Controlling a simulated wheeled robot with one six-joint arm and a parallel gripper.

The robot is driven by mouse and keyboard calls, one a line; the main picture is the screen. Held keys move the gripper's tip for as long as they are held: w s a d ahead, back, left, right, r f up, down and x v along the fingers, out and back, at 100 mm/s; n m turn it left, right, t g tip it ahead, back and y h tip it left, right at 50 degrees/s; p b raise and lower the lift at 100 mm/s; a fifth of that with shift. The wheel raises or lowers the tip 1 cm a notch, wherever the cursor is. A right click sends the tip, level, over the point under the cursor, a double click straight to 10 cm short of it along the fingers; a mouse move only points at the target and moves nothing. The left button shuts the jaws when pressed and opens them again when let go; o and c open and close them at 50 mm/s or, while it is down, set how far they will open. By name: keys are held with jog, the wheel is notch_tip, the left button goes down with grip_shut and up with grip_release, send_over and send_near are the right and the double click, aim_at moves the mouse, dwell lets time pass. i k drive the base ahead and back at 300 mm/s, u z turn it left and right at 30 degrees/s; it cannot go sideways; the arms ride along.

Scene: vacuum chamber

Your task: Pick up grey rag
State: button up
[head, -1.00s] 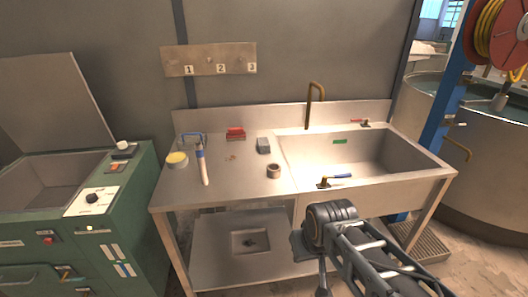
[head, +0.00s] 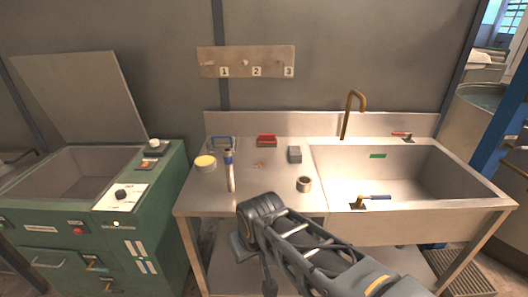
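I cannot make out a clear grey rag in the head view. A small dark grey block-like object (head: 294,154) lies on the steel counter left of the sink; I cannot tell whether it is the rag. My arm reaches in from the lower right. My gripper (head: 268,286) hangs at the bottom in front of the counter, partly cut off and apart from the counter items. Its fingers are not clear. My arm hides part of the lower shelf.
The steel counter (head: 200,196) holds a yellow-topped tin (head: 205,163), a blue-and-white tool (head: 230,172), a red item (head: 266,140) and a small cup (head: 304,184). A sink (head: 400,172) with a brass tap (head: 349,113) is right; a green machine (head: 80,225) is left.

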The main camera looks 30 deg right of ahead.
aim_at(295, 156)
jog(key=z, duration=0.25)
jog(key=i, duration=0.8)
jog(key=z, duration=0.7)
